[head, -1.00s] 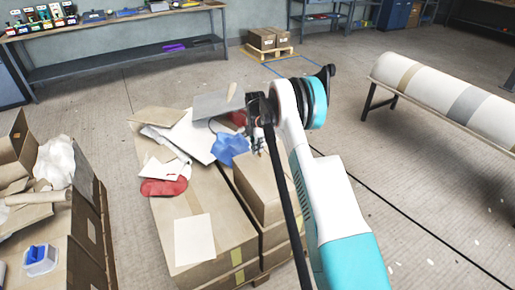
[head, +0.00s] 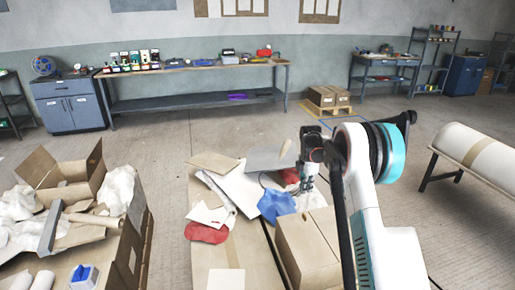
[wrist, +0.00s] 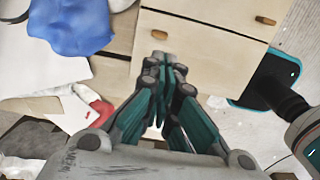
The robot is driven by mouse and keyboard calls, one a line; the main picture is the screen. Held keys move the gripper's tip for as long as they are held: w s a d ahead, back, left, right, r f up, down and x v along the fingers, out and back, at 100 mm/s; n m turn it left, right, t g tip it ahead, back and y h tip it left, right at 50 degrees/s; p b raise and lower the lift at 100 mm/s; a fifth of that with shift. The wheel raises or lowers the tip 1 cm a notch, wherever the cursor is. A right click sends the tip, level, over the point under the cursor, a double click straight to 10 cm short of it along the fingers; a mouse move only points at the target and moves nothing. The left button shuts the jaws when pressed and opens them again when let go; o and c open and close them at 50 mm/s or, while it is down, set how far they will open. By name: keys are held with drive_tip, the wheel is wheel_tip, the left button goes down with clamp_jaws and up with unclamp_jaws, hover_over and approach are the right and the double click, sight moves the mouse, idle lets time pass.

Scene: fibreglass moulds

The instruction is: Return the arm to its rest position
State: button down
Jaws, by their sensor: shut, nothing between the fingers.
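My gripper (head: 308,181) hangs at the end of my raised arm in the head view, above the right part of a pile of cardboard boxes. In the wrist view my gripper (wrist: 161,62) has its fingers together, with nothing between them. It points at the seam and top of the cardboard boxes (wrist: 200,40). A blue cloth (head: 276,205) lies just left of it on the boxes, and it also shows at the top left of the wrist view (wrist: 70,25). The exact height of the fingertips above the boxes cannot be told.
A red cloth (head: 206,233), white sheets (head: 240,190) and a cardboard box (head: 308,248) lie on the pile. An open box (head: 70,178) with crumpled paper stands at left. A workbench (head: 195,68) stands at the back, a white roll (head: 478,150) on the right.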

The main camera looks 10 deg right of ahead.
drive_tip(key=s+a+r+m+t, duration=0.2)
drive_tip(key=s+a+r+m, duration=0.3)
drive_tip(key=s+r, duration=0.55)
drive_tip(key=s+a+r+m+t, duration=0.1)
drive_tip(key=s+a+r+m, duration=0.45)
drive_tip(key=r, duration=0.85)
drive_tip(key=s+a+f+m+t, duration=0.1)
drive_tip(key=s+a+m, duration=0.3)
drive_tip(key=s, duration=1)
drive_tip(key=s+a+f+m+t, duration=0.1)
drive_tip(key=s+a+m+t, duration=0.2)
drive_tip(key=s, duration=1)
drive_tip(key=shift+s+a+f+m, duration=0.2)
drive_tip(key=shift+s+a+m, duration=0.25)
drive_tip(key=shift+a, duration=0.65)
